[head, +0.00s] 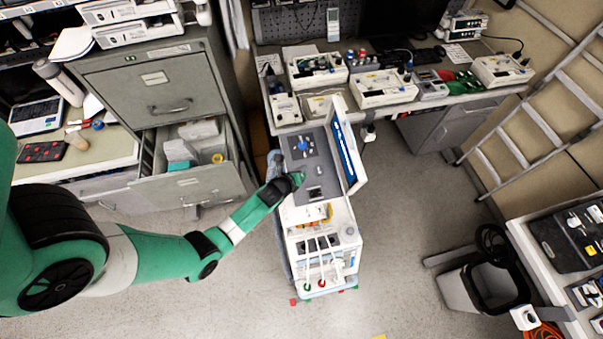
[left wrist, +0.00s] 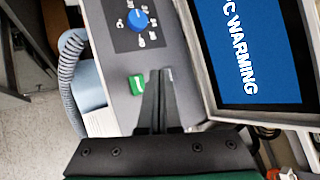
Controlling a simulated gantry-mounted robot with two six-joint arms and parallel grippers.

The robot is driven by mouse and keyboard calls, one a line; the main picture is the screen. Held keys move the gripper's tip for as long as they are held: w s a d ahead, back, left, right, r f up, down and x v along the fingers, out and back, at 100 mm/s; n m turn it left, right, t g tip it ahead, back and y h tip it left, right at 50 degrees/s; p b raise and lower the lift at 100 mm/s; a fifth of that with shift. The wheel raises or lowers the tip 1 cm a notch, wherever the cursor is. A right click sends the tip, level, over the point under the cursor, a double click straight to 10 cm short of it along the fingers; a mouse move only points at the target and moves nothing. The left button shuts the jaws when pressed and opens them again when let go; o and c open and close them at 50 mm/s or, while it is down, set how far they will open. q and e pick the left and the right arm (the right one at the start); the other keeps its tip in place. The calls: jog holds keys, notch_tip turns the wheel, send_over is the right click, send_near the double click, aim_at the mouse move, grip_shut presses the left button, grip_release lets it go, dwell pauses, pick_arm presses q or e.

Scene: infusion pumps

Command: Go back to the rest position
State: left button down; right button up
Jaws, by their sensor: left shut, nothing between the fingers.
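My left gripper (head: 297,179) reaches in from the left over the grey control panel (head: 321,170) of a white wheeled machine (head: 328,225). In the left wrist view its two dark fingers (left wrist: 160,80) are together, with nothing between them. The fingertips are just right of a green rocker switch (left wrist: 137,84); whether they touch the panel, I cannot tell. A blue knob (left wrist: 138,19) is farther up the panel and also shows in the head view (head: 303,145). The tilted screen (left wrist: 258,50) is lit blue and reads "C WARMING". My right gripper is not in view.
A filing cabinet (head: 150,85) with an open drawer (head: 188,184) stands left of the machine. A bench with several pumps (head: 384,88) is behind it. A bin (head: 478,288) and a side table (head: 540,255) are at the right. Floor (head: 410,200) is clear between.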

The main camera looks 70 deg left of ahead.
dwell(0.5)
pick_arm(q)
jog(key=w+d+r+n+t+p, duration=0.15)
jog(key=w+r, duration=0.35)
jog(key=r, duration=0.5)
jog(key=w+d+r+n+t, duration=0.1)
jog(key=w+r+n+t, duration=0.3)
jog(key=r, duration=0.5)
jog(key=w+d+r+n+t, duration=0.1)
jog(key=w+r+n, duration=0.1)
jog(key=w+r, duration=0.6)
jog(key=d+r+n+t+h+p, duration=0.1)
jog(key=d+r+n+t, duration=0.2)
jog(key=r, duration=0.8)
jog(key=d+r+n+t, duration=0.15)
jog(key=d+r, duration=0.35)
jog(key=r, duration=0.7)
jog(key=s+d+r+n+t+h, duration=0.2)
jog(key=s+d+r, duration=0.3)
jog(key=r, duration=0.4)
jog(key=s+d+r+n+t+h+p, duration=0.1)
jog(key=s+d+r+n+t+h, duration=0.2)
jog(key=r, duration=0.7)
jog(key=s+d+r+n+t+h+p, duration=0.1)
jog(key=s+d+r+n+t+h, duration=0.1)
jog(key=s+d+r, duration=0.5)
notch_tip(320, 180, up, 3)
jog(key=shift+s+f+n+t+h, duration=0.15)
jog(key=shift+s+n+t+h, duration=0.25)
jog(key=shift+n, duration=0.4)
